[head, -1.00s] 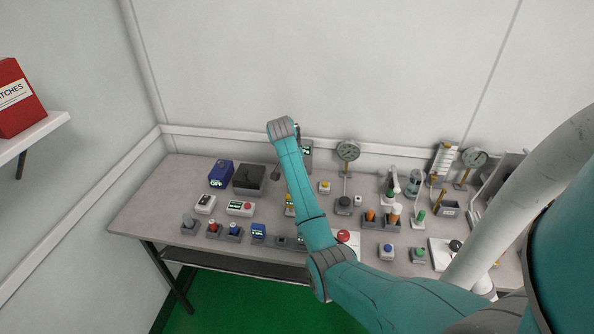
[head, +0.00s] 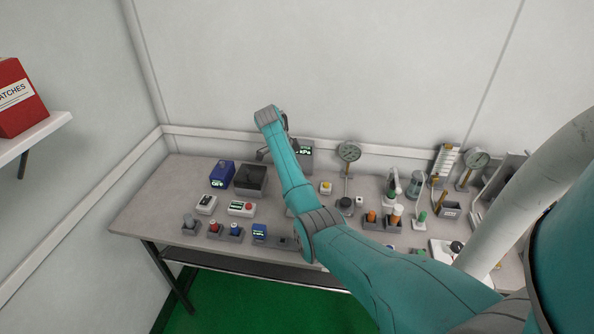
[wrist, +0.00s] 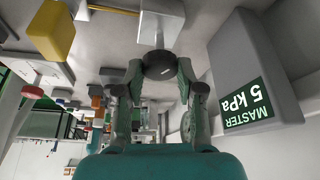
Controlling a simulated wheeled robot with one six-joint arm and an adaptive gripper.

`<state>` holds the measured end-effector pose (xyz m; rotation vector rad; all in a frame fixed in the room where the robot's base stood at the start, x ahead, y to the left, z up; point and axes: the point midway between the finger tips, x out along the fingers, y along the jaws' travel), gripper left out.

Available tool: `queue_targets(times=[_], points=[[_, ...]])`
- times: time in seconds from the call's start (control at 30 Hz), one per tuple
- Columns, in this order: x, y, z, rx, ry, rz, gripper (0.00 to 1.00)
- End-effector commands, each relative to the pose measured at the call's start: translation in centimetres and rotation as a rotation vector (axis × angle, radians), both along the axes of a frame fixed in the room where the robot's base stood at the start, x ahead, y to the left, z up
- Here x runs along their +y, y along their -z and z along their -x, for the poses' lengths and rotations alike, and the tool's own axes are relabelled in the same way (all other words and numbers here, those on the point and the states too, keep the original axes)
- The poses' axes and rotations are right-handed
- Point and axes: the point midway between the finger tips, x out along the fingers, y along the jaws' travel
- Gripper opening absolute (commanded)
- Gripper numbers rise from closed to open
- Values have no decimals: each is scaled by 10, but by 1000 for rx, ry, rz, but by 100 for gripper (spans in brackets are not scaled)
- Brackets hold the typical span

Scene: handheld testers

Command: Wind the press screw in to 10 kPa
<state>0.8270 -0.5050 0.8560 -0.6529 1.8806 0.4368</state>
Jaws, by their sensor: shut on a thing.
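The dark round knob of the press screw (wrist: 158,64) shows in the wrist view, in front of a pale grey block (wrist: 162,22). My gripper (wrist: 159,70) is shut on this knob, with one finger on each side. The grey master display (wrist: 252,85) is to the right in the wrist view, upside down, and reads 5 kPa. It also shows in the head view (head: 304,153), partly behind my arm, with its digits too small to read fully. The knob and most of my gripper are hidden by my arm in the head view.
A yellow-topped button box (wrist: 52,30) is close to the left in the wrist view. In the head view, a dial gauge (head: 349,152) stands right of the display. A blue tester (head: 222,174) and an open dark box (head: 250,181) are left of my arm. Several small devices crowd the bench.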

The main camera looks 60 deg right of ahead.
Motion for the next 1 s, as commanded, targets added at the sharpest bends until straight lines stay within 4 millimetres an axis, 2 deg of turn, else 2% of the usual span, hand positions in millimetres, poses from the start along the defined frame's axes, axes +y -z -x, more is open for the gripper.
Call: queue_targets(times=[0.7,1.0], points=[[-5,-2,-2,-2,674,0,2],[-6,-2,-2,-2,903,0,2]])
